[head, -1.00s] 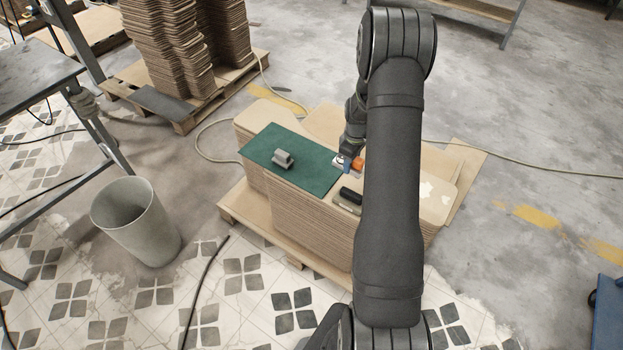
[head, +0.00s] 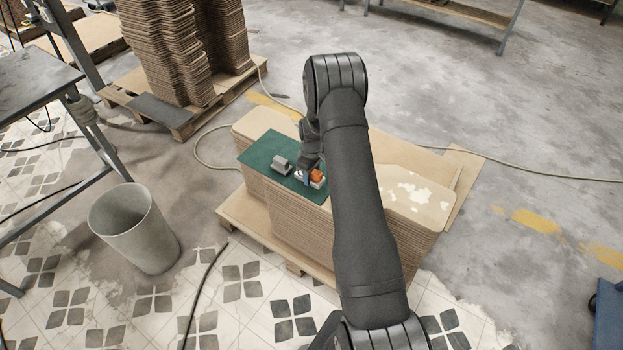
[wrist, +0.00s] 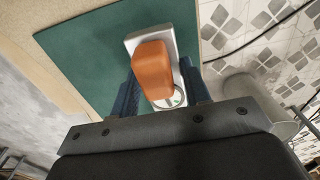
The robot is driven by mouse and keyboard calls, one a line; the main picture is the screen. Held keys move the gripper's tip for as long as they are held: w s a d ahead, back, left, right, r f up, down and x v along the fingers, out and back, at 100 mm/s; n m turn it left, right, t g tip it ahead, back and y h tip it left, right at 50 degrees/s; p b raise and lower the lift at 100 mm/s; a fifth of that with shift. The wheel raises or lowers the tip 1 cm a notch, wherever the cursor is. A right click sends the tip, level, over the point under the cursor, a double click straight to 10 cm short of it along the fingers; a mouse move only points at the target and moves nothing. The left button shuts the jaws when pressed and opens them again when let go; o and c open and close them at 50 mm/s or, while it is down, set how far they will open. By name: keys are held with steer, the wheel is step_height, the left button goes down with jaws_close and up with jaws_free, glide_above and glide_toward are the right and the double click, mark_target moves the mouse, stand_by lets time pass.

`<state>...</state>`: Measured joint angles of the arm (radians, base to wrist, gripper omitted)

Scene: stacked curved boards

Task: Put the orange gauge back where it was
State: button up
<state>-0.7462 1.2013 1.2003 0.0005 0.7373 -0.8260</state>
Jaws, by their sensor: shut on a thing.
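The orange gauge (head: 317,175) has an orange body on a pale grey base. In the wrist view the gauge (wrist: 152,68) sits between the blue fingers, with a round white dial partly showing at its near end. My gripper (head: 307,178) is shut on it; the fingers also show in the wrist view (wrist: 160,90). The gauge is over the right part of the green mat (head: 258,150), which also shows in the wrist view (wrist: 85,55). I cannot tell whether it touches the mat. A grey block (head: 281,164) lies on the mat just left of the gauge.
The mat lies on stacked curved boards (head: 400,178) on a pallet (head: 262,240). My arm hides part of the stack's top. A grey bin (head: 133,228) stands on the floor to the left. The mat's left part is clear.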

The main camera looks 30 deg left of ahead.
steer(key=shift+f, duration=1.3)
steer(key=shift+f, duration=0.1)
steer(key=o, duration=1.2)
step_height(320, 180, up, 12)
steer(key=shift+r, duration=0.15)
